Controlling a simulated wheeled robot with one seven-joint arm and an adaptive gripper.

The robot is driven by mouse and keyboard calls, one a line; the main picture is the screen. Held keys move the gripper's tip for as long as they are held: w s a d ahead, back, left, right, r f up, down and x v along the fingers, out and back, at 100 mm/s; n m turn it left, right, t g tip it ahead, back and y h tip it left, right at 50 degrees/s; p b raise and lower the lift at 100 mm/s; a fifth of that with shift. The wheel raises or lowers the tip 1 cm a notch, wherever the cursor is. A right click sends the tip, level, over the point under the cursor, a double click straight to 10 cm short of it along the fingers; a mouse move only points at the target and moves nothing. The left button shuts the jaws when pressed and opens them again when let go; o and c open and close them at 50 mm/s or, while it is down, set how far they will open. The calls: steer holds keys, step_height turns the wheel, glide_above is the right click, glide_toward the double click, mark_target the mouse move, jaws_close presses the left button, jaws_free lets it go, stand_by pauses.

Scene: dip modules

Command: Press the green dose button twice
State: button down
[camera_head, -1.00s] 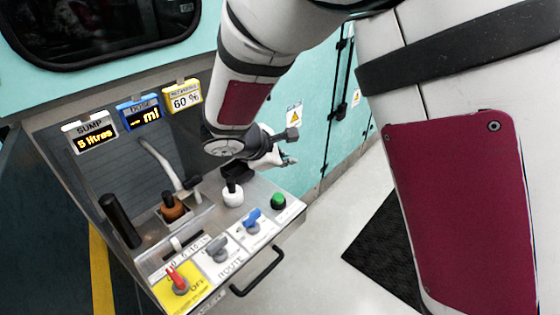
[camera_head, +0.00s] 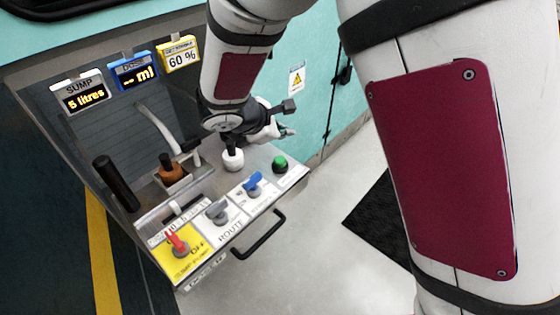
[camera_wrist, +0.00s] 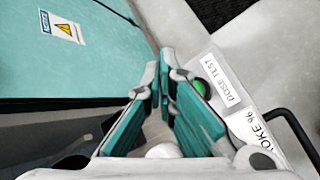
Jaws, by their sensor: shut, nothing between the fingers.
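The green dose button (camera_head: 280,162) is a round domed knob at the far right end of the sloping metal panel. In the wrist view the green button (camera_wrist: 200,88) shows just right of my fingers, partly hidden by one of them, next to a "DOSE TEST" label (camera_wrist: 219,79). My gripper (camera_head: 286,131) is above and behind the button in the head view, apart from it. In the wrist view my gripper (camera_wrist: 172,62) has its teal-padded fingers shut with nothing between them. The blue DOSE display (camera_head: 134,72) reads "-- ml".
The panel also bears a blue switch (camera_head: 253,186), a grey ROUTE switch (camera_head: 217,212), a red switch (camera_head: 178,243), a white knob (camera_head: 233,158) and a brown-based knob (camera_head: 171,173). A black handle (camera_head: 262,240) sticks out in front. Open floor lies to the right.

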mark_target(282, 161)
steer(key=shift+f+b, duration=2.15)
steer(key=shift+f, duration=0.8)
steer(key=shift+f, duration=0.15)
steer(key=shift+f+b, duration=0.25)
steer(key=shift+b, duration=0.25)
steer(key=shift+f+b, duration=0.6)
steer(key=shift+r+p, duration=0.75)
steer(key=shift+r, duration=0.3)
steer(key=shift+r+p, duration=1.85)
steer(key=shift+r, duration=0.7)
